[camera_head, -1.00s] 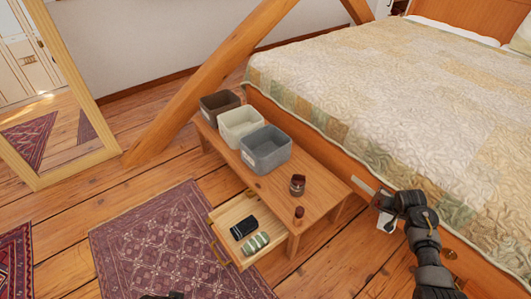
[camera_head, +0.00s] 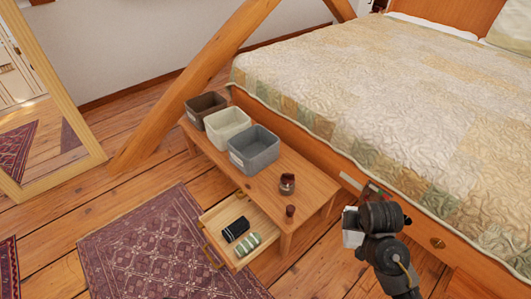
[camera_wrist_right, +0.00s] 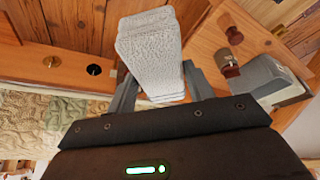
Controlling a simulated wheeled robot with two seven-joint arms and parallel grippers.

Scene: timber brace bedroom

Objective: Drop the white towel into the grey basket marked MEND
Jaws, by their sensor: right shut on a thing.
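The white towel (camera_head: 351,230) is folded and held in my right gripper (camera_head: 358,212), beside the bed frame at the near right end of the bench. In the right wrist view the towel (camera_wrist_right: 150,55) is pinched between the grey fingers. The grey basket (camera_head: 254,155) stands on the bench, the nearest in a row of three. It is left of and beyond the gripper, clearly apart from the towel. Its small pale label is too small to read. A grey box shape, apparently this basket (camera_wrist_right: 262,78), shows in the right wrist view. My left gripper is not in view.
A brown basket (camera_head: 206,103) and a cream basket (camera_head: 226,128) stand behind the grey one on the bench (camera_head: 300,178). An open drawer (camera_head: 218,222) holds black and green rolls. The bed (camera_head: 380,100) flanks the bench.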

